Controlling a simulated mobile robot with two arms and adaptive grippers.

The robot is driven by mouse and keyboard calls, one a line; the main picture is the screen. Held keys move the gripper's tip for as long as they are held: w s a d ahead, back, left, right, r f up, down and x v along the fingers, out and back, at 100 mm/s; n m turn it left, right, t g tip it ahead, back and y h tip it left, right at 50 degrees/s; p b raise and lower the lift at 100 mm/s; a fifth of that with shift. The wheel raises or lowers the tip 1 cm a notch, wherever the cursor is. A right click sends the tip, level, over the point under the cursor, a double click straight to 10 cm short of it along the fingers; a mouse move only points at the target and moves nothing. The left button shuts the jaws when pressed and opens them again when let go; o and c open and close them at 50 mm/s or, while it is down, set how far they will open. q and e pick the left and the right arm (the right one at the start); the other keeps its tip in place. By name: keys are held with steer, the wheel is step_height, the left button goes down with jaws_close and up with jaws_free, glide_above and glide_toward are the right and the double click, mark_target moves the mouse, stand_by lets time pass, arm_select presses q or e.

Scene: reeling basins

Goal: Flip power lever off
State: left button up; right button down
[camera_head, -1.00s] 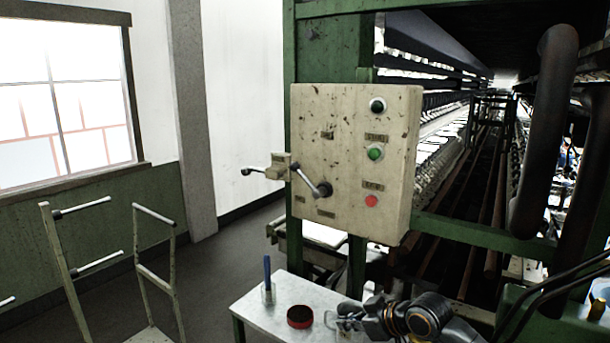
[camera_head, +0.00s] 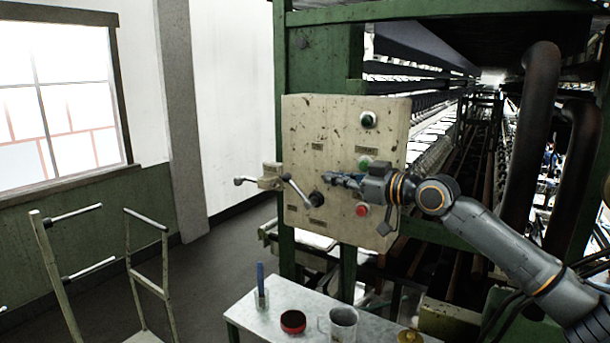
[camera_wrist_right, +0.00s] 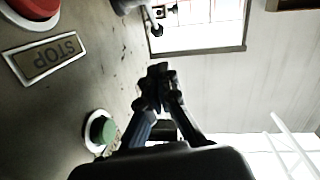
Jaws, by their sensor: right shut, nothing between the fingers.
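The cream control box (camera_head: 300,135) hangs on the green frame. On its front a lever with a dark round hub (camera_head: 316,199) has its metal arm (camera_head: 297,187) slanting up and left. A second lever (camera_head: 252,181) sits on a bracket at the box's left side. My right gripper (camera_head: 333,179) is shut and empty, in front of the box, just above and right of the hub; contact cannot be told. My left gripper is not in view.
A green button (camera_head: 364,162) and red stop button (camera_head: 361,211) are close to my right wrist. A small table (camera_head: 260,325) below holds a blue item in a glass (camera_head: 261,285), a dark red round dish (camera_head: 293,321) and a mug (camera_head: 343,325). A pale rack (camera_head: 140,270) stands left.

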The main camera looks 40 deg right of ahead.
mark_target(292, 182)
steer(key=p+x, duration=0.2)
steer(key=x, duration=0.1)
steer(key=f+p+x, duration=0.1)
steer(key=p+x, duration=0.1)
steer(key=x, duration=0.1)
steer(key=f+p+x, duration=0.1)
steer(key=p+x, duration=0.2)
steer(key=shift+d+f, duration=0.1)
steer(key=shift+w+f, duration=0.1)
steer(key=shift+f, duration=0.2)
